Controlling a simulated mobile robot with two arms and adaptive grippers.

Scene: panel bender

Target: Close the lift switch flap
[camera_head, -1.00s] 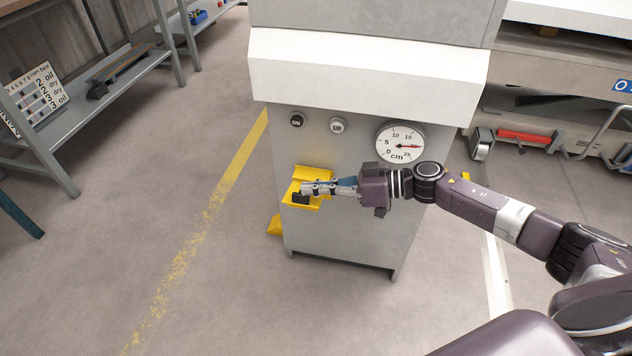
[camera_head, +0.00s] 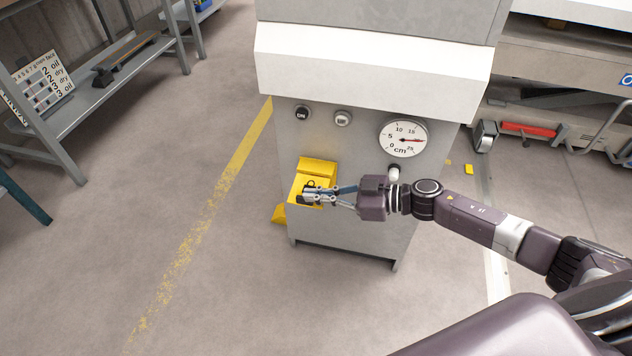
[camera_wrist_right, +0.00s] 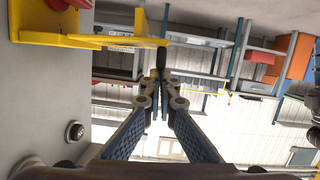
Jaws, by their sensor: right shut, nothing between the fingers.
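The yellow lift switch box (camera_head: 296,190) is on the front of the grey cabinet. Its yellow flap (camera_head: 317,168) stands raised at the top of the box. My right gripper (camera_head: 308,194) reaches in from the right, fingers closed and empty, in front of the box just below the flap; it covers part of the box. In the right wrist view the closed fingertips (camera_wrist_right: 161,72) are close to a yellow edge (camera_wrist_right: 130,41); I cannot tell whether they touch. A red part (camera_wrist_right: 62,4) shows at that view's top left. My left gripper is not in view.
The grey cabinet (camera_head: 350,220) carries a black knob (camera_head: 302,113), a light knob (camera_head: 343,118) and a round dial (camera_head: 403,138). A shelf (camera_head: 95,105) stands at the left. The floor (camera_head: 230,290) in front of the cabinet is clear.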

